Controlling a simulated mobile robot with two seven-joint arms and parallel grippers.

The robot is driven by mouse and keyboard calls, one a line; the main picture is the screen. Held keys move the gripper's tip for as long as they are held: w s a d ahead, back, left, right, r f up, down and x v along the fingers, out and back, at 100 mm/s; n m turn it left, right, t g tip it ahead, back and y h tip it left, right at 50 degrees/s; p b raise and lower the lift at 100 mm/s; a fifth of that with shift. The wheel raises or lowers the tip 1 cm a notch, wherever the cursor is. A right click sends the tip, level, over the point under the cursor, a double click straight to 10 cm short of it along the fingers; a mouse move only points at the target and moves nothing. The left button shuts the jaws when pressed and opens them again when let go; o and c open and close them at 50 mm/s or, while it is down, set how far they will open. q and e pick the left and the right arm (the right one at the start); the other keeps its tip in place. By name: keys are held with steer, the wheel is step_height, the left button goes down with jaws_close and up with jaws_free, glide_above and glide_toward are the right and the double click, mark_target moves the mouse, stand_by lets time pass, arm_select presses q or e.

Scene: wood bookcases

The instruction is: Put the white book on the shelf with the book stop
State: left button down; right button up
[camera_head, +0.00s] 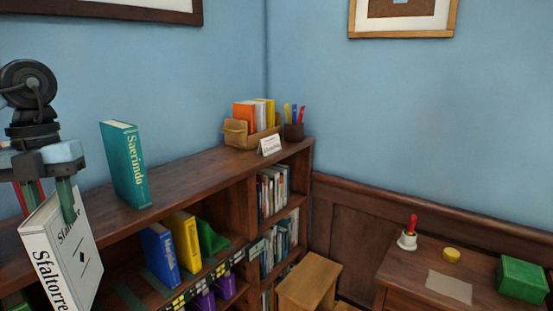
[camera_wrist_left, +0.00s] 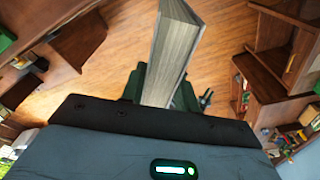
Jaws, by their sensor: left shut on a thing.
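The white book (camera_head: 72,255), with "Sfaltorre" on its spine, hangs tilted in my left gripper (camera_head: 50,200) at the left, in front of the bookcase. The gripper is shut on its upper end. In the left wrist view the book's page edges (camera_wrist_left: 172,60) show between the fingers (camera_wrist_left: 160,95). On the shelf below the bookcase top stand a blue book (camera_head: 160,255), a yellow book (camera_head: 182,243) and a green wedge-shaped piece (camera_head: 211,238) that looks like the book stop. The shelf's left part is hidden behind the white book. My right gripper is out of view.
A teal book (camera_head: 125,165) stands on the bookcase top (camera_head: 190,172). A book box (camera_head: 238,135), a small sign (camera_head: 270,146) and a pen cup (camera_head: 293,132) are at its far end. Purple items (camera_head: 203,301) sit lower. A stool (camera_head: 310,280) and desk (camera_head: 400,270) stand right.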

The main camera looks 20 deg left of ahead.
mark_target(78, 269)
arm_select(q)
steer(key=f+m, duration=0.2)
steer(key=f, duration=0.1)
steer(key=a+f+m, duration=0.1)
steer(key=f+m, duration=0.4)
steer(key=f, duration=0.2)
steer(key=shift+a+m+y, duration=0.2)
steer(key=shift+m+y, duration=0.2)
steer(key=shift+w+d+f+m, duration=0.1)
steer(key=shift+d+f+m, duration=0.1)
steer(key=shift+f+m, duration=0.85)
steer(key=shift+w+d+f+m, duration=0.15)
steer(key=shift+d+f+m, duration=0.1)
steer(key=shift+f+m, duration=0.4)
steer(key=w+d+f+m+t+y, duration=0.1)
steer(key=w+d+f+m, duration=0.4)
steer(key=d+f+m, duration=0.85)
steer(key=w+d+m+t+h, duration=0.1)
steer(key=w+d+m, duration=0.2)
steer(key=d+m, duration=1)
steer(key=shift+w+d+r+m+t, duration=0.25)
steer(key=shift+r+m, duration=0.2)
steer(key=shift+m, duration=2.5)
